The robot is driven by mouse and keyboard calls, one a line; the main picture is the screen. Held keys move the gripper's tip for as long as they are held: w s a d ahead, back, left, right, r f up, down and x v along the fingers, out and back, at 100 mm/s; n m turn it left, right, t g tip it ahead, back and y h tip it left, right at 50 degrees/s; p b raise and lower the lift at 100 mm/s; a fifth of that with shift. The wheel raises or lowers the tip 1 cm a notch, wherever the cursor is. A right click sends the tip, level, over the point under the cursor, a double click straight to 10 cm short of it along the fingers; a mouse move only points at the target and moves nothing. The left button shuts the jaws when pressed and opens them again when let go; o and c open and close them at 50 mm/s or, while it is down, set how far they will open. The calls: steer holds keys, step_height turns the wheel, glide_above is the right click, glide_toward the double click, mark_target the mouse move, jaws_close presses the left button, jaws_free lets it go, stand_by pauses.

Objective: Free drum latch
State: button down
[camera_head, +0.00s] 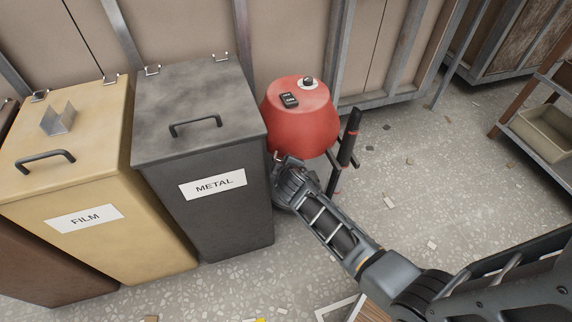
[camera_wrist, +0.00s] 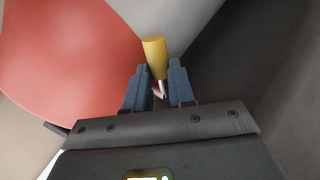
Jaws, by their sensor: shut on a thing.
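The red drum (camera_head: 303,117) stands upright just right of the METAL bin, with a dark switch box and a round knob on its top. A broad red curve of the drum (camera_wrist: 70,65) fills the left of the wrist view. My gripper (camera_head: 279,160) is low at the drum's near left side, its fingertips too small to make out in the head view. In the wrist view my gripper (camera_wrist: 160,84) is shut on a thin metal rod with a yellow end (camera_wrist: 154,46), apparently the latch lever. The yellow end sticks out past the fingertips. The rod's base is hidden.
The dark METAL bin (camera_head: 229,231) stands close on the left of my gripper, with the yellow FILM bin (camera_head: 131,253) beyond it. A dark post (camera_head: 350,137) stands right of the drum. Open floor (camera_head: 420,165) with scattered scraps lies to the right; a shelf (camera_head: 540,143) stands farther right.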

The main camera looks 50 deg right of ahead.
steer(key=shift+w, duration=0.1)
steer(key=c, duration=0.9)
jaws_free()
steer(key=shift+c, duration=0.2)
steer(key=p+v, duration=0.2)
steer(key=v, duration=0.5)
steer(key=shift+s+a+r, duration=0.2)
steer(key=shift+s+a, duration=0.05)
